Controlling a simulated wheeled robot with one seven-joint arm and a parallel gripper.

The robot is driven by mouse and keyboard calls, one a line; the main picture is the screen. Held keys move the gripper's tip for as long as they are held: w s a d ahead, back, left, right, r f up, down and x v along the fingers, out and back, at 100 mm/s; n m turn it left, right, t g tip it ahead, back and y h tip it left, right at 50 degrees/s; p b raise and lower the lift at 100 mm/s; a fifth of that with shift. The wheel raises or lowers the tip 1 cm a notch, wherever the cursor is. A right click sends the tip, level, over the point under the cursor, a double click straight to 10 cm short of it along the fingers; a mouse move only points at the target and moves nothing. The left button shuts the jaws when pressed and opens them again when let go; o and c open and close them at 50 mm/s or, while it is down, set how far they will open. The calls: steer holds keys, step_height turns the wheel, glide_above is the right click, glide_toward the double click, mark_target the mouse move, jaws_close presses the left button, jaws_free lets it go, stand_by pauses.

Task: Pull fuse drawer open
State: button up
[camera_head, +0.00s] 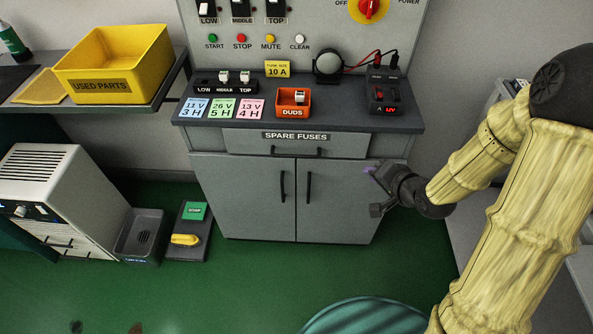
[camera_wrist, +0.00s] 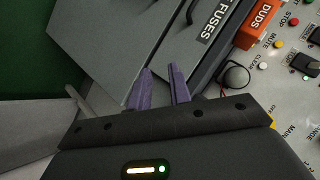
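The fuse drawer (camera_head: 246,143) is a grey front under the worktop, labelled SPARE FUSES, with a dark bar handle (camera_head: 296,153). It looks closed. In the wrist view the drawer front (camera_wrist: 178,50) is at the top middle, with its handle (camera_wrist: 191,10) near the top edge. My gripper (camera_head: 373,173) is in front of the cabinet's right side, to the right of the handle and a little lower. In the wrist view its two purple fingers (camera_wrist: 160,82) are apart with nothing between them. It is clear of the handle.
Two cabinet doors (camera_head: 245,195) with vertical handles are below the drawer. The worktop (camera_head: 345,116) bears an orange DUDS box (camera_head: 293,102) and a dark meter (camera_head: 385,92). A teal round top (camera_head: 365,316) is at the bottom. Green floor is open before the cabinet.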

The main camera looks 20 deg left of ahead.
mark_target(297, 155)
steer(key=s+a+f+m+y+b, duration=0.1)
steer(key=a+f+m+y+b, duration=0.2)
steer(key=a+f+y+b, duration=0.2)
steer(key=a+y+b, duration=0.1)
steer(key=a+y, duration=0.1)
steer(key=shift+s+a+f+m, duration=0.2)
steer(key=shift+s+a+m, duration=0.05)
steer(key=shift+a+m, duration=0.15)
steer(key=b+x, duration=0.1)
steer(key=x, duration=1)
steer(key=b+x, duration=0.1)
steer(key=x, duration=0.5)
steer(key=shift+w+a+r+b, duration=0.15)
steer(key=shift+r+b, duration=0.15)
jaws_close()
